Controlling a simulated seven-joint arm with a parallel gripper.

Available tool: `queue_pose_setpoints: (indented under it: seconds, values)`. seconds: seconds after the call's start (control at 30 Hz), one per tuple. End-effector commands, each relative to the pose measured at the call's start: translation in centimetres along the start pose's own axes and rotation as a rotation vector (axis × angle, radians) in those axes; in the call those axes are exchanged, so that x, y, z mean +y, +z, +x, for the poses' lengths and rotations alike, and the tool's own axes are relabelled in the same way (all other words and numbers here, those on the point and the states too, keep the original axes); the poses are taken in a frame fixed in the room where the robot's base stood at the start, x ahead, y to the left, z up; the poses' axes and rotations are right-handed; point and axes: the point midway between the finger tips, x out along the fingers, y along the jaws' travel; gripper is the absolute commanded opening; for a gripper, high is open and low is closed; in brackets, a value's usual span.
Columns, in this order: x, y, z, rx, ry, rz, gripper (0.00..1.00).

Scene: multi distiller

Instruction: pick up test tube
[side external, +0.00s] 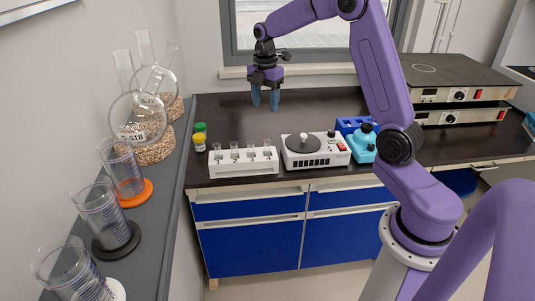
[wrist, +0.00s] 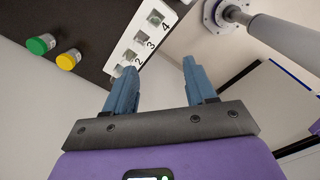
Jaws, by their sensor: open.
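Several clear test tubes stand in a white rack (side external: 243,168) near the counter's front edge; one test tube (side external: 267,149) is at its right end. In the wrist view the rack (wrist: 143,42) shows the numbers 2, 3 and 4, with a test tube (wrist: 155,19) near the 4. My gripper (side external: 265,104) is open and empty, its blue fingers pointing down over the counter, behind the rack in the side view. In the wrist view my gripper (wrist: 159,70) has its fingers wide apart, with the rack beyond and to the upper left. The left finger hides part of the rack's lower end.
Green-capped (side external: 200,128) and yellow-capped (side external: 199,142) vials stand left of the rack. A white hotplate device (side external: 315,155) stands right of it, with a blue-green device (side external: 362,143) beyond. Glass flasks and cylinders line the left shelf (side external: 158,210). The counter's back left is clear.

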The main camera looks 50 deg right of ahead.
Motion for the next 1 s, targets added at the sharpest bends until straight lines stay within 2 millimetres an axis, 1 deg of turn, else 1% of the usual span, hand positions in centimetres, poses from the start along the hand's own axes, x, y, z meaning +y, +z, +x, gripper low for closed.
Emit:
queue_pose_setpoints:
  seconds: [0.03,0.1,0.17,0.23,0.7,0.8,1.0]
  values:
    - [0.1,0.6,0.1,0.0,-0.001,-0.006,0.56]
    - [0.2,1.0,0.4,0.001,-0.002,-0.013,0.56]
    - [0.2,1.1,0.9,0.001,-0.004,-0.015,0.56]
    - [0.2,1.1,1.9,0.001,-0.006,-0.016,0.56]
    - [0.1,1.1,10.5,0.001,-0.005,-0.014,0.56]
    - [0.2,1.2,11.7,0.001,-0.004,-0.014,0.56]
    - [0.3,1.2,12.7,0.0,-0.002,-0.014,0.56]
